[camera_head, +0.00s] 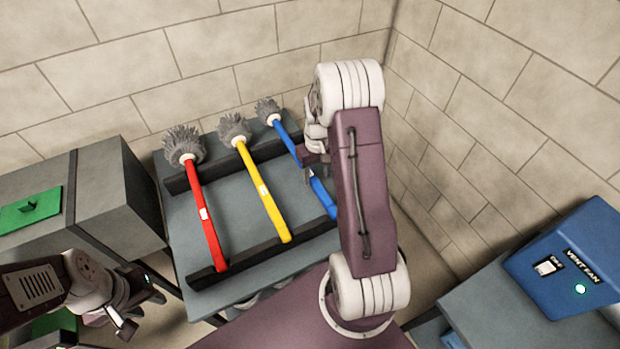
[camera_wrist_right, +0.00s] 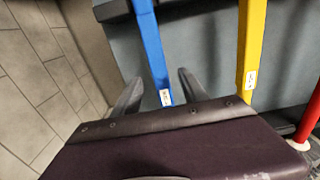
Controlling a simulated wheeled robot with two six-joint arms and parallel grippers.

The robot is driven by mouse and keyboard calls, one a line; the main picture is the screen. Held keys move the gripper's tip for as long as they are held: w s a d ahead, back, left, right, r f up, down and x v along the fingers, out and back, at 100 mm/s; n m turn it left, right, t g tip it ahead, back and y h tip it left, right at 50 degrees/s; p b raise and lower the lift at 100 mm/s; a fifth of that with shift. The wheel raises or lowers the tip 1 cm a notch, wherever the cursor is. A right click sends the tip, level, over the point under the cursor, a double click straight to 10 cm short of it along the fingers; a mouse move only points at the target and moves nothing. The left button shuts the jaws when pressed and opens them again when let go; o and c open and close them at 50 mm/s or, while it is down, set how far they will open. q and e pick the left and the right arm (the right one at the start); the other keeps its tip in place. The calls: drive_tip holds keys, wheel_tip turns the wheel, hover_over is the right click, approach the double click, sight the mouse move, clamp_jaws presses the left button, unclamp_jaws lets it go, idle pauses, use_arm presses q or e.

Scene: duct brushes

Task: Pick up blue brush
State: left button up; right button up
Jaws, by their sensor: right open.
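The blue brush (camera_head: 284,138) lies on the rack at the right of the row, grey bristles toward the wall. My right arm hides part of its handle in the head view. My right gripper (camera_head: 313,168) is over this handle. In the right wrist view the blue handle (camera_wrist_right: 152,45) runs between the two open fingers of the right gripper (camera_wrist_right: 159,88), with a small white label near them. I cannot tell whether the fingers touch it. My left gripper (camera_head: 141,311) is low at the left, fingers apart and empty, away from the brushes.
A yellow brush (camera_head: 262,190) and a red brush (camera_head: 207,212) lie left of the blue one across dark rack bars (camera_head: 208,277) on a grey table. A grey box (camera_head: 110,200) stands left. A blue vent fan box (camera_head: 570,262) stands right. Brick walls close off the back and right.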

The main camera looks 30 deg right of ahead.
sight(318, 186)
drive_tip(key=shift+s+d+f, duration=0.1)
drive_tip(key=shift+s+f, duration=0.1)
drive_tip(key=f, duration=0.2)
drive_tip(key=s+f, duration=0.1)
drive_tip(key=f, duration=0.1)
drive_tip(key=shift+p, duration=0.35)
drive_tip(key=shift+w+f, duration=0.25)
drive_tip(key=shift+f, duration=0.1)
clamp_jaws()
drive_tip(key=shift+s, duration=0.1)
idle(0.4)
